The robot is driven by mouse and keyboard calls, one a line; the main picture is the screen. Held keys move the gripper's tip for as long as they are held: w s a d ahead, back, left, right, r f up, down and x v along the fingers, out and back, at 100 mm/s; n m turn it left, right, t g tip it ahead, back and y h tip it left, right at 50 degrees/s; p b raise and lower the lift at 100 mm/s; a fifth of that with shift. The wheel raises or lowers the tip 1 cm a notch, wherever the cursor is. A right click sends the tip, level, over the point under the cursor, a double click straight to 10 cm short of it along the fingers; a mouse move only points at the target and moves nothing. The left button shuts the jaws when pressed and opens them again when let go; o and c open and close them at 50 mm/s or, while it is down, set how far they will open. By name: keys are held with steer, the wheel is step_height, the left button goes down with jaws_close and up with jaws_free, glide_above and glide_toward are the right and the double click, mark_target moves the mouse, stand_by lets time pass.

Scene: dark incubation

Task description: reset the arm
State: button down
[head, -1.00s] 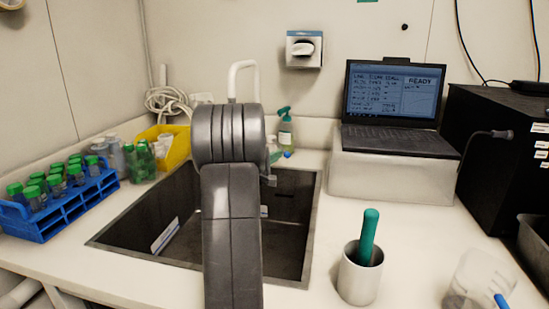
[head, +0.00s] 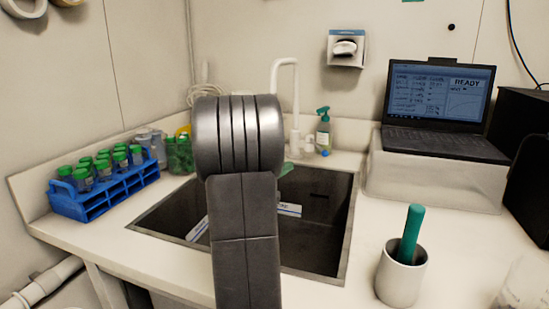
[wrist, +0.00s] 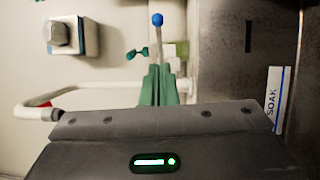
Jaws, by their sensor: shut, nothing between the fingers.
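My arm (head: 240,140) rises in the middle of the head view, in front of the sink. Its grey wrist hides most of my gripper; only a small green part of the gripper (head: 285,170) shows at its right, over the sink. In the wrist view the green fingers of my gripper (wrist: 158,75) are together, with nothing seen between them. The grey gripper body (wrist: 155,122) fills the lower part of that view, with a lit green indicator. The fingers appear apart from the objects behind them.
The sink (head: 335,240) holds a white label strip (head: 289,210), reading "SOAK" in the wrist view (wrist: 275,98). A faucet (head: 294,95) and spray bottle (head: 323,132) stand behind. The tube rack (head: 105,192) is left; the laptop (head: 440,100) and mug (head: 400,276) are right.

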steer(key=p+x, duration=0.2)
steer(key=x, duration=1)
steer(key=shift+w+d+p, duration=0.2)
steer(key=shift+d+p, duration=0.05)
steer(key=shift+p, duration=0.05)
steer(key=shift+r, duration=0.15)
